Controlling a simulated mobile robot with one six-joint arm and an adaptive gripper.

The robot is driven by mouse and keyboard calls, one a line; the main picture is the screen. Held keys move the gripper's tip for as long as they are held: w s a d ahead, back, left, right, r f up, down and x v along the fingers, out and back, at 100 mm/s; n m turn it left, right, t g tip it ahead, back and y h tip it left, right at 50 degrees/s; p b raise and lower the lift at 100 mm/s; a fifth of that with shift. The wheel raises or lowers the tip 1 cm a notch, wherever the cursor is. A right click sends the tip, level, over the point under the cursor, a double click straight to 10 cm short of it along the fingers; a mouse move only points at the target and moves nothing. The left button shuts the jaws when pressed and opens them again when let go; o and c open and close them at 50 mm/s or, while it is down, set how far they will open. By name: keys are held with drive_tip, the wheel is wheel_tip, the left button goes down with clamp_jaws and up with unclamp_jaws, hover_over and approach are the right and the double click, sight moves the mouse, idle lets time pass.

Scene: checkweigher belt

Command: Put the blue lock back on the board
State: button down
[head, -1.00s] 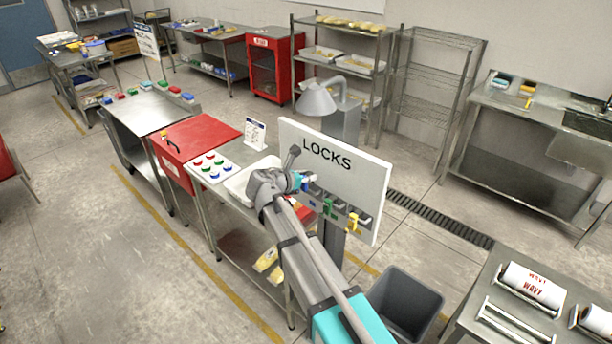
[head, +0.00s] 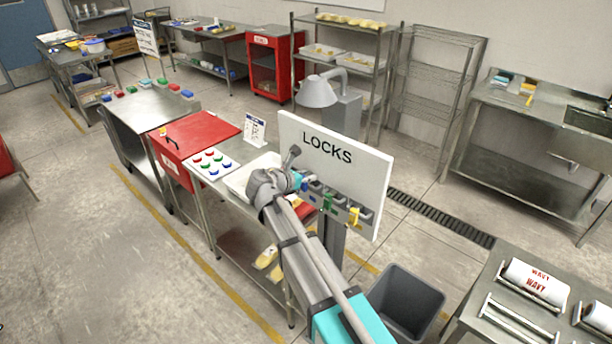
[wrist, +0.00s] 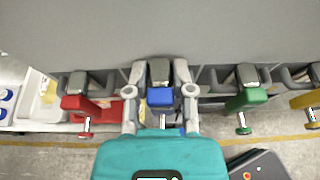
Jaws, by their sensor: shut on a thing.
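A red lock (wrist: 82,103) hangs to the left and a green lock (wrist: 247,98) to the right. A yellow lock (wrist: 305,100) is at the far right. In the head view my gripper (head: 298,182) is at the board's lower left.
A panel of coloured buttons (head: 210,165) and a red box (head: 196,137) lie left of the board. A grey bin (head: 408,300) is on the floor to the right. Open floor lies left of the table.

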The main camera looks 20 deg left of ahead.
drive_tip(key=shift+f+b, duration=0.7)
drive_tip(key=shift+f, duration=0.05)
drive_tip(key=shift+c, duration=2)
unclamp_jaws()
